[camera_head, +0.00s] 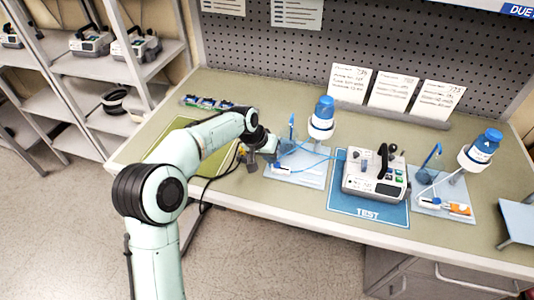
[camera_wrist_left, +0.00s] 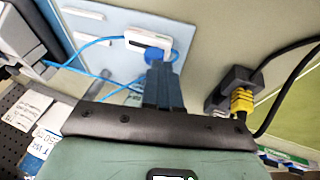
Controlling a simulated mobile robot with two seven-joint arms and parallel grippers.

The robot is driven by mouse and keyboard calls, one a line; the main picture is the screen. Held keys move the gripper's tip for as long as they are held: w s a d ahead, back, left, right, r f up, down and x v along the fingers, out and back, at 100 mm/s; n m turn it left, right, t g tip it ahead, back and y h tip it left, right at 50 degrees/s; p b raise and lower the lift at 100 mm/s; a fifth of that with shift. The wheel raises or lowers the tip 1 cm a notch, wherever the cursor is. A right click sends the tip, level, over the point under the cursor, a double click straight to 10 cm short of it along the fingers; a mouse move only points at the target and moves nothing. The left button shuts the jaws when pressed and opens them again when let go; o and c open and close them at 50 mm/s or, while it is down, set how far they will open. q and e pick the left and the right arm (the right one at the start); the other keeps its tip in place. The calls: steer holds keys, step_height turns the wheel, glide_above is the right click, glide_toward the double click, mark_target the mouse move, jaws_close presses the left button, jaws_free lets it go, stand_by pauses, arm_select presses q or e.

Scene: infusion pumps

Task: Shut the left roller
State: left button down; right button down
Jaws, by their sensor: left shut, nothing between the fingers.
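The left roller (camera_head: 283,170) is a small white housing on the pale blue left board (camera_head: 312,180), with blue tubing running from it. In the left wrist view the left roller's white housing (camera_wrist_left: 142,41) has a blue wheel (camera_wrist_left: 154,55) at its side. My left gripper (camera_head: 272,157) is shut and empty, low at the left edge of the board. In the left wrist view its fingertips (camera_wrist_left: 160,66) are right at the blue wheel and partly cover it; I cannot tell whether they touch. My right gripper is not in view.
A dark plug with a yellow connector (camera_wrist_left: 240,101) and black cable lies close beside my fingers. A blue-capped bottle (camera_head: 321,118) stands behind the board. The pump (camera_head: 376,177) sits on the blue TEST mat (camera_head: 345,205). A second board with an orange roller (camera_head: 459,209) is right.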

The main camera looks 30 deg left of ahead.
arm_select(q)
steer(key=shift+w+d, duration=0.25)
steer(key=shift+d, duration=0.7)
steer(key=shift+w+d, duration=0.2)
steer(key=shift+d, duration=0.7)
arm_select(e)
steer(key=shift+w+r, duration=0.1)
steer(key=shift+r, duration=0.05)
arm_select(q)
steer(key=shift+a, duration=0.1)
